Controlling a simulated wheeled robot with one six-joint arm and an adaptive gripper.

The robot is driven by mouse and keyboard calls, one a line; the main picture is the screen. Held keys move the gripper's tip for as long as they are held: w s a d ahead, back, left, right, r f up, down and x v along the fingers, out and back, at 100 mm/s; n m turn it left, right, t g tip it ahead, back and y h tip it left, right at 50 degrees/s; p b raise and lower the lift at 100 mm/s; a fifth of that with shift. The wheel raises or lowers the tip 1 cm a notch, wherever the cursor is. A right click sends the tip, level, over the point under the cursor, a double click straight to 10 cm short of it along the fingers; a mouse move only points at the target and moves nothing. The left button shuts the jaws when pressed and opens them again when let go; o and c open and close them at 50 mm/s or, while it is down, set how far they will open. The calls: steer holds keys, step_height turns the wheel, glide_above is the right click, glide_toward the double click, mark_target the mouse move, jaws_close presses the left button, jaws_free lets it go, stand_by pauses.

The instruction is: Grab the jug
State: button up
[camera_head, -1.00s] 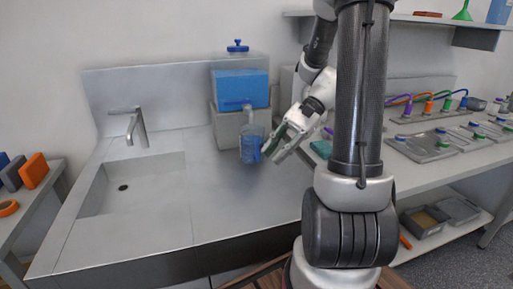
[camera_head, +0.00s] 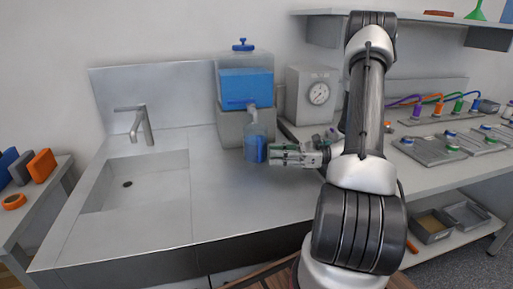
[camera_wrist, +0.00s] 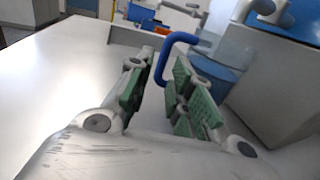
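The jug (camera_head: 253,136) is clear with blue liquid and a blue handle (camera_head: 262,152). It stands upright on the counter under the spout of a blue-filled tank. In the wrist view the jug (camera_wrist: 217,72) is at the right, partly behind my right finger. My gripper (camera_head: 272,154) is level and points left at the handle side. In the wrist view my gripper (camera_wrist: 160,78) is open, with green pads apart, and the blue handle (camera_wrist: 176,40) shows at the gap between the fingertips. I cannot tell whether either finger touches it.
The tank (camera_head: 245,82) sits on a grey block (camera_head: 231,126) right behind the jug. A grey box with a dial (camera_head: 312,96) stands behind my arm. The sink (camera_head: 130,183) is at the left. The counter front (camera_head: 225,205) is clear.

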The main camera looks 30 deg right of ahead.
mark_target(260, 153)
steer(key=x, duration=0.5)
steer(key=shift+w+a+r, duration=0.1)
steer(key=shift+w+a, duration=0.2)
steer(key=shift+w, duration=0.05)
jaws_close()
